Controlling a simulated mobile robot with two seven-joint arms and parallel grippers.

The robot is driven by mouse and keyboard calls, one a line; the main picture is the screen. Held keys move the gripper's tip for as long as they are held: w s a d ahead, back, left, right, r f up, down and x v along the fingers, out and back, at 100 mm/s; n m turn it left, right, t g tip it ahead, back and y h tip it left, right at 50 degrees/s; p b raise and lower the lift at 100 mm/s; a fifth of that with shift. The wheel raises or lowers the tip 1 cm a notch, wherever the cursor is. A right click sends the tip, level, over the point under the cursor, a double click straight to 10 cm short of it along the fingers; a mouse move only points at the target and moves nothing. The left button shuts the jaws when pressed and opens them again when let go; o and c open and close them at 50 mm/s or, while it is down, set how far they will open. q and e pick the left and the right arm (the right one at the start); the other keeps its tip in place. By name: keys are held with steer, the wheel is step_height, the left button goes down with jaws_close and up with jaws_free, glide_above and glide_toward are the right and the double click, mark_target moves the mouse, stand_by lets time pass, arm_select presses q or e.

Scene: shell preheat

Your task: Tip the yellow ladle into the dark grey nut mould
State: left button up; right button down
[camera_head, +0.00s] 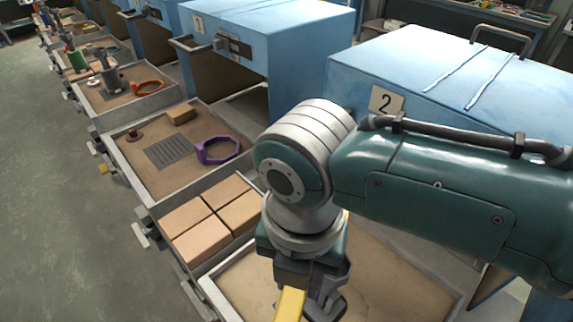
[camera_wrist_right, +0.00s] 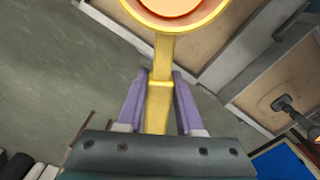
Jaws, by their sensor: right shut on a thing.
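My right gripper (camera_wrist_right: 160,78) is shut on the handle of the yellow ladle (camera_wrist_right: 160,48). The ladle bowl is at the top of the right wrist view, cut off by the edge, with a glowing orange fill inside its rim. In the head view a short piece of the yellow handle (camera_head: 290,304) shows below my right gripper (camera_head: 305,292); the bowl is out of frame. I cannot make out a dark grey nut mould in either view. My left gripper is not in view.
A sandy tray (camera_head: 375,262) lies under my right arm, before blue box 2 (camera_head: 430,75). Tan blocks (camera_head: 210,215) fill a tray to its left. Further left, another tray holds a purple nut-shaped ring (camera_head: 208,158) and a dark grille (camera_head: 172,152). Open floor (camera_head: 50,190) lies far left.

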steer(key=shift+f+b, duration=0.65)
steer(key=shift+f, duration=0.1)
steer(key=shift+f+b, duration=1.2)
steer(key=shift+f, duration=0.05)
steer(key=shift+w+a+r+t+y+p, duration=0.15)
steer(key=shift+t+y+p, duration=0.35)
steer(key=shift+y, duration=1.1)
steer(key=shift+f+t+y+b, duration=0.2)
steer(key=shift+t+y+b, duration=0.35)
steer(key=shift+y, duration=0.35)
steer(key=shift+a+r+t+y+b, duration=0.1)
steer(key=shift+t+y+b, duration=0.45)
steer(key=shift+y+b, duration=1)
steer(key=shift+h+b, duration=0.3)
steer(key=shift+h, duration=0.05)
